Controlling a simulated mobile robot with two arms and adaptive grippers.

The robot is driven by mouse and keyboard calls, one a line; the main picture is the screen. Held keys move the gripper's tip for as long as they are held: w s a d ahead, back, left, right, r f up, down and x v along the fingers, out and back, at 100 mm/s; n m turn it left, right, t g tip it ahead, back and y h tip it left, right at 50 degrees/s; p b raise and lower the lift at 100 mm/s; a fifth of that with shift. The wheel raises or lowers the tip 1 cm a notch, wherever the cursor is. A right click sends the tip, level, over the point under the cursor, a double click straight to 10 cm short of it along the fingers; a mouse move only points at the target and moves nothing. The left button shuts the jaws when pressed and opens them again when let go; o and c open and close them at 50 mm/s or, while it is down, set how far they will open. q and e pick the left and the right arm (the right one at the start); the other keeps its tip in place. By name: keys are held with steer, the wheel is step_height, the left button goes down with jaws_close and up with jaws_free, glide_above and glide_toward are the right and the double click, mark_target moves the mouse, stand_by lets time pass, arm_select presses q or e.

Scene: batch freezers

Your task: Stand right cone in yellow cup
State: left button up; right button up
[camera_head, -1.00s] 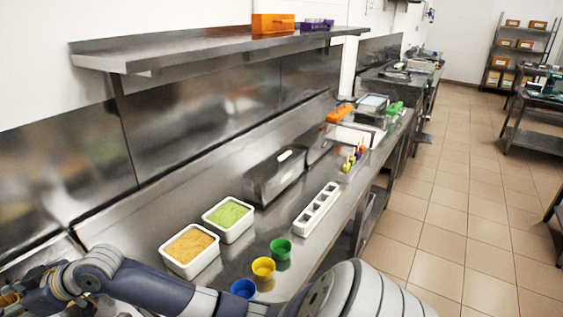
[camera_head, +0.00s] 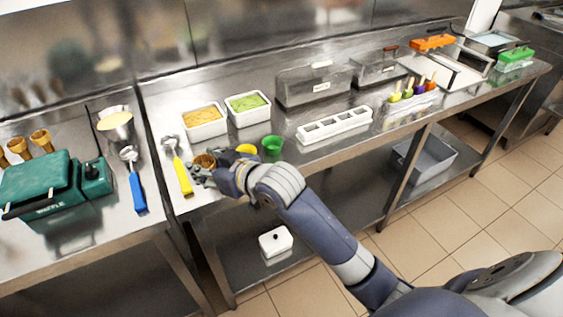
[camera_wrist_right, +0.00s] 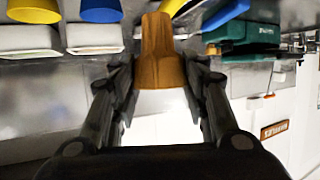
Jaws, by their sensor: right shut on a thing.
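My right gripper (camera_head: 200,172) is shut on a brown waffle cone (camera_head: 204,160) at the front left of the counter. In the right wrist view the cone (camera_wrist_right: 160,55) sits between the two fingers, its wide end nearer the gripper's palm. The yellow cup (camera_head: 246,150) stands just right of my gripper, partly hidden by it; the cone is beside it, apart. The yellow cup (camera_wrist_right: 35,9) and a blue cup (camera_wrist_right: 101,10) show at the wrist view's edge. My left gripper is not in view.
A green cup (camera_head: 271,145) stands right of the yellow one. Tubs of orange (camera_head: 205,130) and green (camera_head: 247,110) filling are behind. A yellow-handled scoop (camera_head: 183,175) lies left of my gripper. More cones (camera_head: 40,138) stand behind the green waffle maker (camera_head: 40,182).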

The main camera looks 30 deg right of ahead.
steer(key=shift+s+d, duration=0.1)
steer(key=shift+d, duration=0.25)
steer(key=w+d+f+p, duration=0.1)
steer(key=w+d, duration=0.2)
steer(key=d, duration=0.1)
steer(key=w+d+f+p, duration=0.1)
steer(key=w+d+f, duration=0.1)
steer(key=w+d, duration=0.1)
steer(key=w+d+f+p, duration=0.2)
steer(key=w+d, duration=0.1)
steer(key=d, duration=0.2)
steer(key=shift+w+d, duration=0.2)
steer(key=shift+d, duration=0.05)
steer(key=shift+f, duration=0.1)
steer(key=shift+f, duration=0.15)
steer(key=shift+f+b, duration=0.25)
steer(key=shift+b, duration=0.05)
steer(key=o, duration=0.7)
steer(key=shift+r, duration=0.1)
